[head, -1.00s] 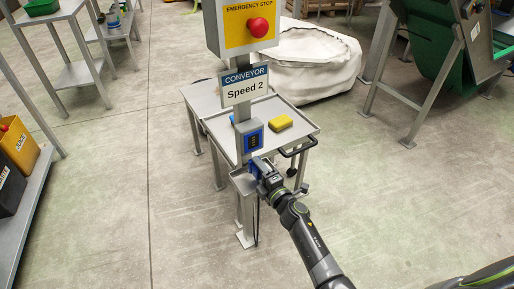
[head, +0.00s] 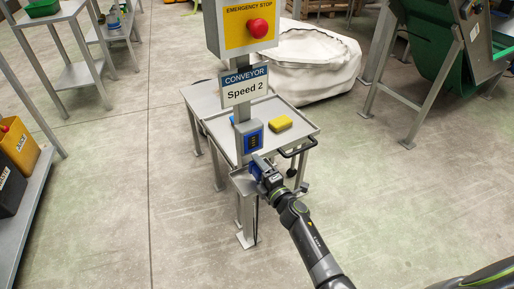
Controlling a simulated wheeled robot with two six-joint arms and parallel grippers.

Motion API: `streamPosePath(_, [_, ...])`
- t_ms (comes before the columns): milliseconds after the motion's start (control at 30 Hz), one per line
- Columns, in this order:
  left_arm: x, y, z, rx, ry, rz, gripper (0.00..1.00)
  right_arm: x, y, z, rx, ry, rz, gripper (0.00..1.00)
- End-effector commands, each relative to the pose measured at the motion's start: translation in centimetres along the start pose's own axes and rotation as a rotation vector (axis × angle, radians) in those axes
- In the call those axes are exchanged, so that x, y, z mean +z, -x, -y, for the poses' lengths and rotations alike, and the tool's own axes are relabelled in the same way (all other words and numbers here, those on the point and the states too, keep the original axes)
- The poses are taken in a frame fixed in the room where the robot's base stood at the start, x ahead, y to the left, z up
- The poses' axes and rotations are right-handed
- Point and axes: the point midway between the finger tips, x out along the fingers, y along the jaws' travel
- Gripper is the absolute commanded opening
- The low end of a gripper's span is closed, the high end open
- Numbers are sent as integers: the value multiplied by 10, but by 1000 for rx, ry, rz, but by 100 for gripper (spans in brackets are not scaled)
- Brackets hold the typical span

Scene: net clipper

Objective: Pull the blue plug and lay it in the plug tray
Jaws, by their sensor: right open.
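The grey post carries a blue-faced socket box (head: 251,141) below the Speed 2 sign. A small grey plug tray (head: 239,180) is fixed to the post below the box. My right gripper (head: 257,171) is open at the tray's right side, reaching in from the lower right. A blue piece that looks like the blue plug (head: 255,174) shows at its fingertips, over or in the tray; the gripper partly hides it, and I cannot tell whether it touches the tray. A dark cable hangs below the tray. My left gripper is not in view.
A red emergency stop button (head: 258,28) sits above the sign. Behind the post stands a grey cart (head: 302,121) with a yellow sponge (head: 280,123) and black handle. A white sack (head: 318,65) lies behind.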

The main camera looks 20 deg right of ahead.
Motion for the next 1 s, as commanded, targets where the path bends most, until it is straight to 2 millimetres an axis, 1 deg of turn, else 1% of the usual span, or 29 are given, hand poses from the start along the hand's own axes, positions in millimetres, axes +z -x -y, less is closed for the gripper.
streamPosePath(33, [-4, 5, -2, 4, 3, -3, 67, 0, 4, 11, -20, -4, 4, 76])
streamPosePath(133, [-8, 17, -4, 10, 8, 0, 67, 0, 4, 11, -21, -4, 4, 76])
streamPosePath(200, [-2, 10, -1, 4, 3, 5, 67, 0, 17, 10, -22, -4, 5, 76])
streamPosePath(333, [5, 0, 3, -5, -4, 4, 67, 0, 36, 8, -20, -3, 4, 76])
streamPosePath(600, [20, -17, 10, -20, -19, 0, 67, 1, 95, 6, -17, 0, 5, 76])
streamPosePath(800, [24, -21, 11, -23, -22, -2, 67, 0, 137, 3, -6, 1, 3, 76])
streamPosePath(900, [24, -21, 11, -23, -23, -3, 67, 0, 153, 1, -3, 0, 1, 76])
streamPosePath(1000, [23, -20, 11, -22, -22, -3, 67, 0, 165, 0, -1, 1, 1, 76])
